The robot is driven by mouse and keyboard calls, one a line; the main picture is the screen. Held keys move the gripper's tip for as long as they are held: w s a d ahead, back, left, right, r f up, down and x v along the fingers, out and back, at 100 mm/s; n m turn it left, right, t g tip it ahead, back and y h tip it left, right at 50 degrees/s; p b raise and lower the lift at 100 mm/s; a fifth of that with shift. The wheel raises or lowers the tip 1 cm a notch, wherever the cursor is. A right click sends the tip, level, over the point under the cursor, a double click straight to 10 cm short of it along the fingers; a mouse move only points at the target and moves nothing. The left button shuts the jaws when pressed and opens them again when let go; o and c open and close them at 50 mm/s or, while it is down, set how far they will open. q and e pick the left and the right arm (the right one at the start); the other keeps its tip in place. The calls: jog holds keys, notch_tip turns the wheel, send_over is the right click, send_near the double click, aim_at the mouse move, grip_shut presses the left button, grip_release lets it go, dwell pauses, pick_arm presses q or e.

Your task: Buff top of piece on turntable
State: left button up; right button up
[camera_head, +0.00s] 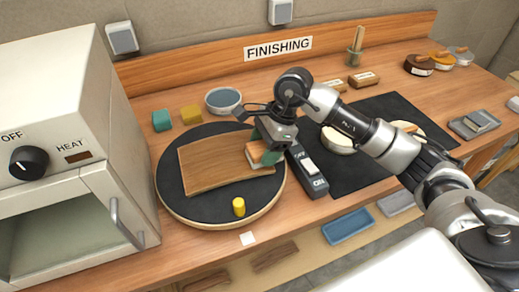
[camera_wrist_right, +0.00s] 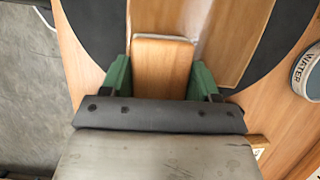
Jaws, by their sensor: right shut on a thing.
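The piece, a brown wooden panel (camera_head: 210,165), lies on the round black turntable (camera_head: 190,207). It also shows in the right wrist view (camera_wrist_right: 238,38). My right gripper (camera_head: 262,153) is over the panel's right end. Its green fingers are shut on a light wooden block (camera_head: 254,155), which shows between them in the right wrist view (camera_wrist_right: 163,68). The block is at the panel's top; whether it presses on it I cannot tell. A short yellow peg (camera_head: 239,207) stands on the turntable in front of the panel. My left gripper is not in view.
An ON/OFF switch box (camera_head: 308,175) sits right of the turntable. A white oven (camera_head: 55,110) stands close on the left. A water bowl (camera_head: 222,101) and teal (camera_head: 161,121) and yellow (camera_head: 190,115) blocks are behind. A black mat (camera_head: 365,175) with a bowl lies right.

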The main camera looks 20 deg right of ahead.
notch_tip(320, 180, up, 3)
jog(key=shift+a+p, duration=0.1)
jog(key=shift+p, duration=0.25)
jog(key=shift+a+r+p, duration=0.2)
jog(key=shift+r+p, duration=0.05)
jog(key=shift+r, duration=0.4)
jog(key=shift+a+r+p, duration=0.2)
jog(key=shift+r+p, duration=0.05)
jog(key=shift+r, duration=0.35)
jog(key=shift+d+r, duration=0.15)
jog(key=shift+r, duration=0.2)
jog(key=shift+r+p, duration=0.35)
jog(key=shift+r, duration=0.7)
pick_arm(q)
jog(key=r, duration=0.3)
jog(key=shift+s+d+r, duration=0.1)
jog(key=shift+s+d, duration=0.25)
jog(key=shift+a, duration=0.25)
